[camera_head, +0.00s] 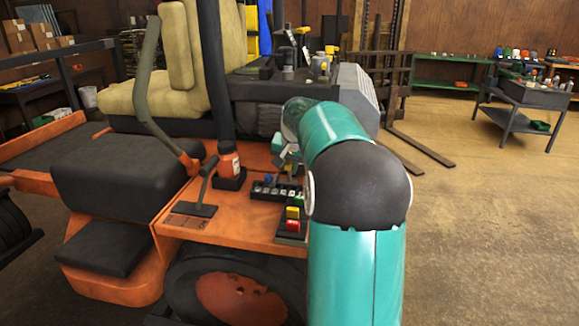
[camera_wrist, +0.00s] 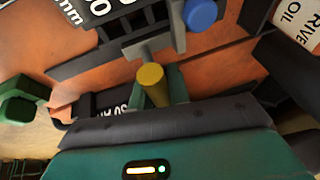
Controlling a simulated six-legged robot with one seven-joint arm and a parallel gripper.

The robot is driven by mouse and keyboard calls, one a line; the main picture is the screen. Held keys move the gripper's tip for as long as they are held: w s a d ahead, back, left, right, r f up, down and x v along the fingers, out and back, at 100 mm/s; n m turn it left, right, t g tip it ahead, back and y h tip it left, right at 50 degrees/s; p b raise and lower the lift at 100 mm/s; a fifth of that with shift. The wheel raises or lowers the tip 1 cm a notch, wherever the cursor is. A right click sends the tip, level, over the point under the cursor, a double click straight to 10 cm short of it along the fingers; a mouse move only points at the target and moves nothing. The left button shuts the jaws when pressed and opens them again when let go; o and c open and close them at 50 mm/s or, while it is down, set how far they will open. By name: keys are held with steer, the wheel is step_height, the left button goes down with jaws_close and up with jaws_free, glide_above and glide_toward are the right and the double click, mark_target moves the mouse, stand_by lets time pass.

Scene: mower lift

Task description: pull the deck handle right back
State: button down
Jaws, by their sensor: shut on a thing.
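The deck handle, a lever with a yellow knob (camera_wrist: 152,82), shows in the middle of the wrist view, on the mower's orange side panel (camera_head: 205,222). My gripper (camera_wrist: 154,97) is shut on it, with dark green fingers on either side of the knob. A grey bar lies just beyond the knob. A scale with millimetre markings (camera_wrist: 97,10) runs beside it. In the head view my teal arm reaches over the panel and hides most of the gripper and the handle.
A blue knob (camera_wrist: 201,13) stands close to the handle. Yellow (camera_head: 293,212) and red (camera_head: 293,225) buttons sit near my arm. Open floor (camera_head: 480,230) lies to the right.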

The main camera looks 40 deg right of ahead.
steer(key=s+d, duration=0.2)
steer(key=s, duration=0.1)
steer(key=s+d, duration=0.2)
steer(key=s, duration=0.1)
steer(key=s+d, duration=0.3)
steer(key=shift+s+d, duration=0.1)
steer(key=shift+s, duration=0.1)
steer(key=c, duration=1.4)
jaws_free()
steer(key=shift+s+d, duration=0.15)
steer(key=shift+o, duration=0.4)
steer(key=shift+a+r, duration=0.2)
steer(key=shift+r, duration=0.15)
steer(key=v, duration=1.3)
steer(key=shift+a, duration=0.1)
